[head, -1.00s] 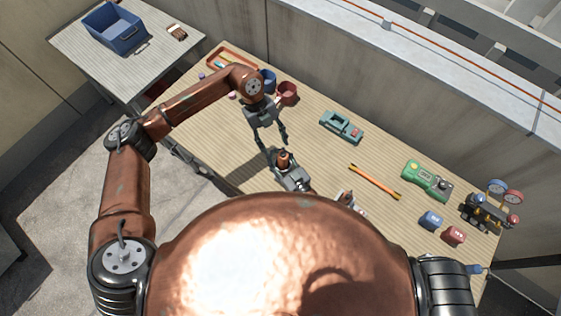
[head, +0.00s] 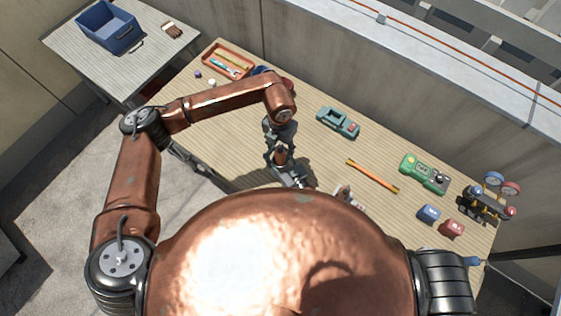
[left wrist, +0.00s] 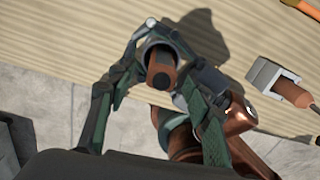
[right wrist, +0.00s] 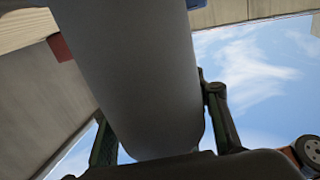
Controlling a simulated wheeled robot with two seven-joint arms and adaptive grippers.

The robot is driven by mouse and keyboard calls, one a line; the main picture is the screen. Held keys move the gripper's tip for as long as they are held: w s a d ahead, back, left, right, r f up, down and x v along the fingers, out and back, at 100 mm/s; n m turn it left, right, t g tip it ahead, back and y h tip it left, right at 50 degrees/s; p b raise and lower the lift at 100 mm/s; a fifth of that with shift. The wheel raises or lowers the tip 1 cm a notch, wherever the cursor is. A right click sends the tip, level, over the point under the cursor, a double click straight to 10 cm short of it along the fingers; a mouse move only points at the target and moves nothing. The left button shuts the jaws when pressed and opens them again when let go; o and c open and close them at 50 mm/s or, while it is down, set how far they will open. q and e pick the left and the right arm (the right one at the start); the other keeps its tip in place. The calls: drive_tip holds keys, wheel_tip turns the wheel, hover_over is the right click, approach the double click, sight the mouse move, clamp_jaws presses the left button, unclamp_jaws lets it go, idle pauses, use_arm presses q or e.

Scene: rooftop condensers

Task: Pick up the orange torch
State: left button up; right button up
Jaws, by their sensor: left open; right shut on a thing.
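The torch, a grey cylinder with an orange-brown end (head: 281,157), stands about upright in my right gripper (head: 290,176). In the right wrist view its grey body (right wrist: 135,75) fills the space between the right fingers (right wrist: 165,135). My left gripper (head: 279,140) is over the torch from above, open. In the left wrist view the torch's brown end (left wrist: 160,68) shows between the spread left fingers (left wrist: 150,80). Whether the left fingers touch it I cannot tell. The right gripper is partly hidden behind the copper body in the head view.
A blue bin (head: 107,27) stands on the side table.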

sight(280, 160)
use_arm(q)
drive_tip(key=shift+s+d+f, duration=0.1)
drive_tip(key=shift+s+f, duration=0.05)
drive_tip(key=shift+f, duration=2.6)
clamp_jaws()
